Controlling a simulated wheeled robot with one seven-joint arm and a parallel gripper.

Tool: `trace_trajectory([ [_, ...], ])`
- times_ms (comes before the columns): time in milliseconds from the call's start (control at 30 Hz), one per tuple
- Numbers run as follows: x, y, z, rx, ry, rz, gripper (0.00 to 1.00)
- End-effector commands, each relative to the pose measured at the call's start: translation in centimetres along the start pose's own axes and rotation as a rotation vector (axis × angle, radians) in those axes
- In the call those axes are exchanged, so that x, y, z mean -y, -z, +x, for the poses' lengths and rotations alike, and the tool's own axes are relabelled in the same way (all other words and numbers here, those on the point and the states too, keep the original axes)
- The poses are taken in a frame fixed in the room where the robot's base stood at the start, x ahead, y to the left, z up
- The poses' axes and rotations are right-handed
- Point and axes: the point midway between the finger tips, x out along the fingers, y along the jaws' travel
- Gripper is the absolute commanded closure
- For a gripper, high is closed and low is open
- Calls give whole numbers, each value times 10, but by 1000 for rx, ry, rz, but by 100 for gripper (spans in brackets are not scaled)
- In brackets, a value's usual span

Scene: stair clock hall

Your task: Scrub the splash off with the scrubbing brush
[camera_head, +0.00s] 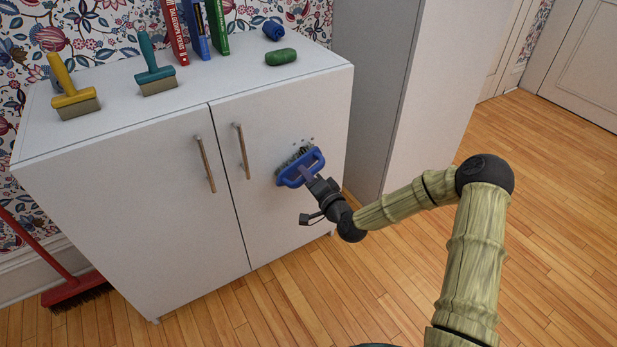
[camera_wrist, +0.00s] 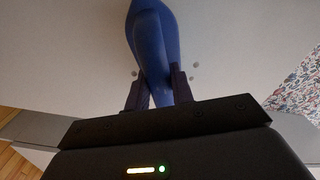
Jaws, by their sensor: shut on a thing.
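The scrubbing brush (camera_head: 299,169) is blue with bristles facing the right door (camera_head: 285,232) of the white cabinet. My gripper (camera_head: 311,181) is shut on its handle and holds it at the door's upper part. In the wrist view the blue brush (camera_wrist: 154,40) stands between the two fingers of my gripper (camera_wrist: 158,88). Small grey spots of the splash (camera_head: 311,139) show just above and right of the brush; the brush hides whatever lies behind it. Grey spots of the splash (camera_wrist: 134,74) also show beside the fingers. I cannot tell whether the bristles touch the door.
On the cabinet top (camera_head: 215,93) are a yellow-handled brush (camera_head: 73,92), a teal-handled brush (camera_head: 154,68), several books (camera_head: 196,28), a green item (camera_head: 281,57) and a blue roll (camera_head: 273,30). A tall grey cabinet (camera_head: 425,80) stands right. A red broom (camera_head: 70,285) leans left. Floor at right is clear.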

Motion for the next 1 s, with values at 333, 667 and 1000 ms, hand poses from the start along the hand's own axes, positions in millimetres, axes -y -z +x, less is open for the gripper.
trace_trajectory([
  [333,-7,16,-1,-5,0,-1,95],
  [667,-15,33,-2,0,2,-1,95],
  [1000,-16,35,-2,-1,1,-1,95],
])
